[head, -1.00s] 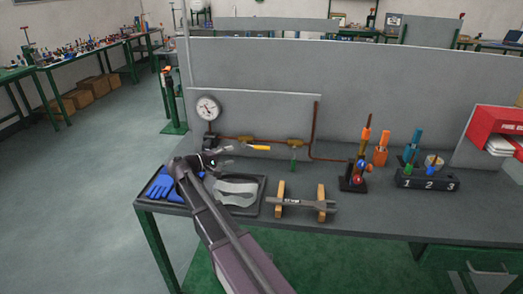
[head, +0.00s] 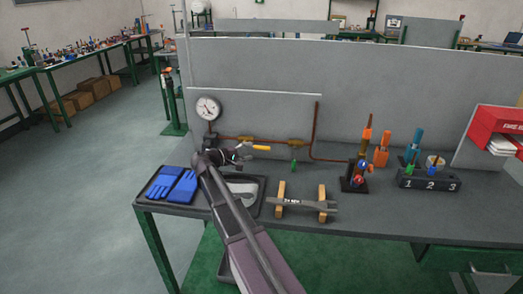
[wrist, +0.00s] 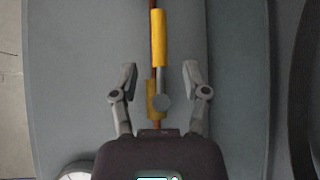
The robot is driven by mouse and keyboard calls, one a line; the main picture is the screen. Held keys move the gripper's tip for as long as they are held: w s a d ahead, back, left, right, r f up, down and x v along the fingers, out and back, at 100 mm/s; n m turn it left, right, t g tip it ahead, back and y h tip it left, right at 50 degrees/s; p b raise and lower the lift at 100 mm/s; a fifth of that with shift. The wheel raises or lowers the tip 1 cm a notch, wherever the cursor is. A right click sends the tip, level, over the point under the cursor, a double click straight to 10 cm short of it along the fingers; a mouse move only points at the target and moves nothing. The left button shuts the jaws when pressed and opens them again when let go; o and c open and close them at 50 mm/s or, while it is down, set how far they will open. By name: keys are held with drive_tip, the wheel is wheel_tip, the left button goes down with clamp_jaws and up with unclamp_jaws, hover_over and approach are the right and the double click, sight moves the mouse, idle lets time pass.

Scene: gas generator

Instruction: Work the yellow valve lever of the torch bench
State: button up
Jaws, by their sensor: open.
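The yellow valve lever (head: 261,147) sticks out to the right from a brass valve (head: 245,140) on the copper pipe along the bench's back panel. In the wrist view the yellow lever (wrist: 159,38) stands upright in the picture, with its grey stem and round pivot (wrist: 161,102) below. My gripper (head: 246,151) is at the lever's left part, close to the valve. In the wrist view my gripper (wrist: 159,72) is open, with one finger on each side of the lever and a gap on both sides. I cannot tell its exact distance to the lever.
A pressure gauge (head: 208,107) is above left of the valve. A second valve with a green handle (head: 294,163) is to the right. Blue gloves (head: 179,185) and a tray (head: 258,204) lie in front.

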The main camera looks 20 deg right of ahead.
sight(258, 149)
drive_tip(key=shift+b+x, duration=0.3)
drive_tip(key=shift+x, duration=2.75)
clamp_jaws()
